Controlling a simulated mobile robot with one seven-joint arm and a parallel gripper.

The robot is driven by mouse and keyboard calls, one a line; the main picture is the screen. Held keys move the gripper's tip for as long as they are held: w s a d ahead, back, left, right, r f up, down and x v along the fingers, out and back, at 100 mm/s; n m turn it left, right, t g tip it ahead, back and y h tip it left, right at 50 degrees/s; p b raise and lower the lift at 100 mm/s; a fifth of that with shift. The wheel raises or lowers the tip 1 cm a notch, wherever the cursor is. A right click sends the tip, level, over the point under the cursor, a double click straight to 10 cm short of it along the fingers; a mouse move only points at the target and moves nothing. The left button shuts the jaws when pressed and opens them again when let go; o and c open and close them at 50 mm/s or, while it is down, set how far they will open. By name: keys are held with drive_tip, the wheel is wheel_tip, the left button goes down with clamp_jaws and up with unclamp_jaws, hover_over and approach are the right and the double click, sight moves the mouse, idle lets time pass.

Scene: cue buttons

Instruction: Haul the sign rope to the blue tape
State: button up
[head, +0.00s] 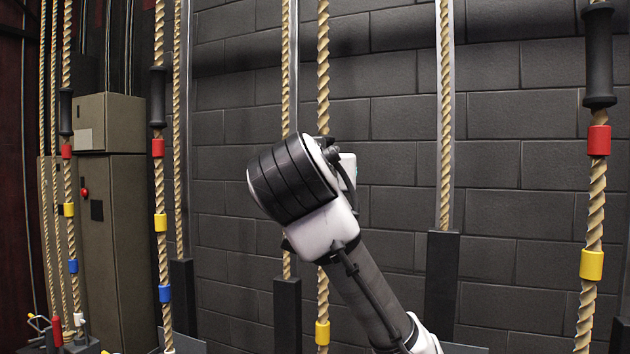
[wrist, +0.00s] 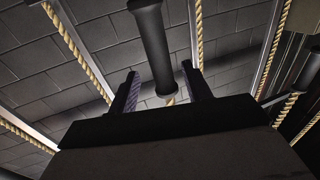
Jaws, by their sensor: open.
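Several ropes hang along the wall, and no label shows which one is the sign rope. The middle rope (head: 323,60) passes behind my arm, and a yellow tape (head: 322,332) shows low on it. In the wrist view my gripper (wrist: 160,69) is open, with a black handle (wrist: 151,35) on a rope showing between its two fingers. I cannot tell whether the handle is inside the jaws or beyond them. In the head view my fingers and this handle are hidden by my wrist. No blue tape shows on the middle rope.
The left rope (head: 160,190) has a black handle, red, yellow and blue tape (head: 165,293). A farther-left rope has a blue tape (head: 72,266) too. The right rope (head: 597,205) has a handle (head: 599,55), red and yellow tape. A cabinet (head: 112,220) stands left.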

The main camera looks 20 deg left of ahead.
drive_tip(key=v, duration=0.6)
drive_tip(key=shift+s+b, duration=0.2)
drive_tip(key=shift+b, duration=0.25)
drive_tip(key=shift+w, duration=0.1)
